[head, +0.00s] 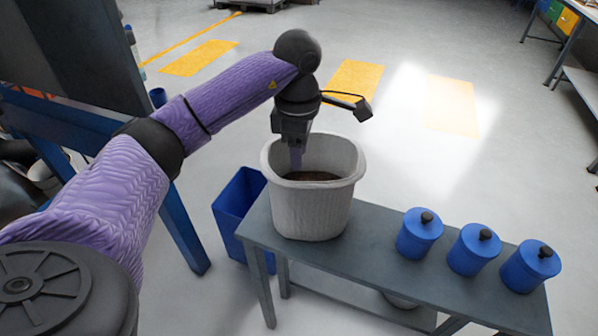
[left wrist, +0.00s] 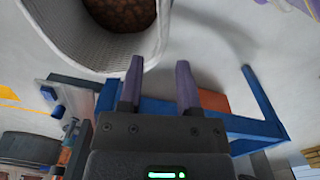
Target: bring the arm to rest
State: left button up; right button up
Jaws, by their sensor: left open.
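My left arm comes in from the left in the head view. The bucket stands upright on the left end of a grey bench and holds brown material. In the left wrist view the two fingers (left wrist: 158,85) are apart with nothing between them. The bucket (left wrist: 100,50) shows just beyond the fingers there, with brown contents (left wrist: 122,14). I cannot tell whether the fingers touch the rim. My right gripper is not in view.
The grey bench (head: 385,255) carries three blue lidded canisters (head: 420,234) to the right of the bucket. An open blue bin (head: 240,205) stands on the floor left of the bench. A blue-legged frame (head: 185,225) stands farther left. Open floor lies behind the bench.

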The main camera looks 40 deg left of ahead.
pick_arm(q)
jog(key=shift+r, duration=0.7)
